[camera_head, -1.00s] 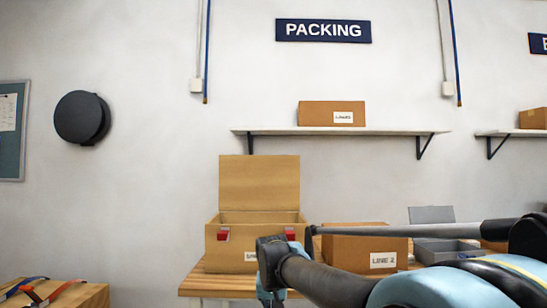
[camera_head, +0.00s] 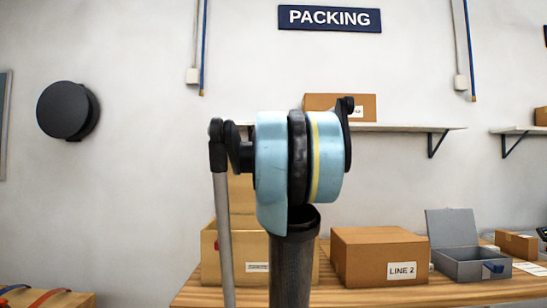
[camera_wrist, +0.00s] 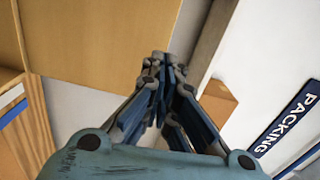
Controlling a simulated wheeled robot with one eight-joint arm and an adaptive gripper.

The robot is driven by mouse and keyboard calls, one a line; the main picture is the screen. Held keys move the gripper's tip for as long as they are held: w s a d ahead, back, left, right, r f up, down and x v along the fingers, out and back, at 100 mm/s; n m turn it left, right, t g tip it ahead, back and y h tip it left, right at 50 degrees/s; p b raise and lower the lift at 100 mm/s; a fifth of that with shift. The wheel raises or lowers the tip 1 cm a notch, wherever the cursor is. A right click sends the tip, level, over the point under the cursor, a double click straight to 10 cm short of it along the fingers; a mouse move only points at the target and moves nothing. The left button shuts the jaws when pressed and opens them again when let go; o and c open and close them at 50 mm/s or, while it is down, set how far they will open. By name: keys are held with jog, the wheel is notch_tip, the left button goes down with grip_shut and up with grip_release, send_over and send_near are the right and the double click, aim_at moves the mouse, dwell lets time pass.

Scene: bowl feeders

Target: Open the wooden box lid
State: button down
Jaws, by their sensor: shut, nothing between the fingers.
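The wooden box (camera_head: 228,270) stands on the table behind my arm in the head view. Its lid (camera_head: 241,192) stands raised at the back of the box, mostly hidden by my arm. A red latch shows at the box's left front edge. My gripper (camera_wrist: 162,62) is shut and empty in the wrist view. A broad tan panel (camera_wrist: 95,40), which looks like the raised lid, fills the upper left there, close beside the fingers. I cannot tell whether they touch it. The gripper is hidden in the head view.
A cardboard box marked LINE 2 (camera_head: 380,257) stands to the right on the wooden table (camera_head: 430,293). Beyond it is an open grey box (camera_head: 470,258). A shelf (camera_head: 410,127) with a carton (camera_head: 362,103) hangs on the wall above.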

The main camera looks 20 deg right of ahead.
jog(key=r+x, duration=0.1)
jog(key=x, duration=1.4)
jog(key=shift+r, duration=0.4)
